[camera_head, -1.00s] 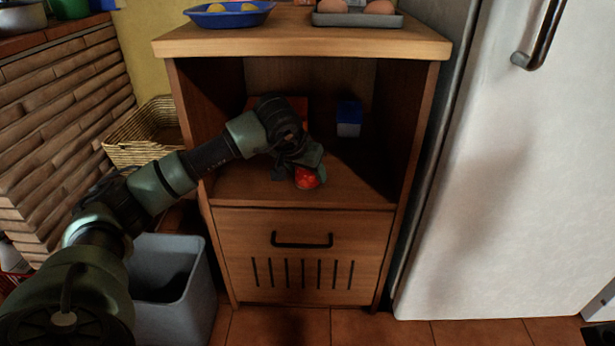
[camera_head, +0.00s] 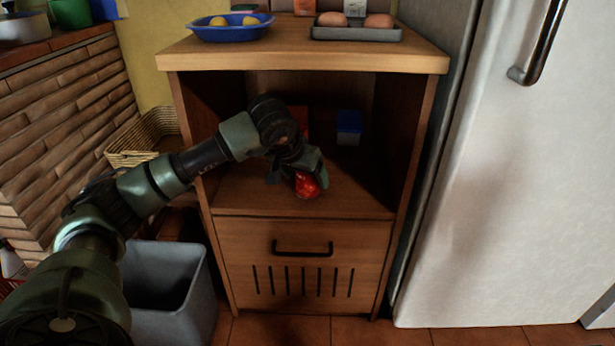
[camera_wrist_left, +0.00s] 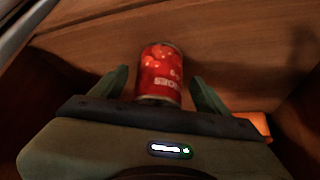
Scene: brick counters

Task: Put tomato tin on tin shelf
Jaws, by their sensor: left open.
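The red tomato tin (camera_head: 307,186) is on the cabinet's shelf (camera_head: 350,199), near its front edge. My left gripper (camera_head: 299,176) reaches into the cabinet over the tin and partly hides it. In the left wrist view the tin (camera_wrist_left: 161,72) lies between the two spread fingers of my left gripper (camera_wrist_left: 160,88), with a gap on each side. The gripper is open. My right gripper is not in view.
A blue and white box (camera_head: 348,127) and an orange-red item (camera_head: 302,117) stand deeper in the cabinet. The worktop above holds a blue bowl (camera_head: 232,34) and a grey tray (camera_head: 356,35). A grey bin (camera_head: 170,290) stands at the left and a white fridge (camera_head: 510,190) at the right.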

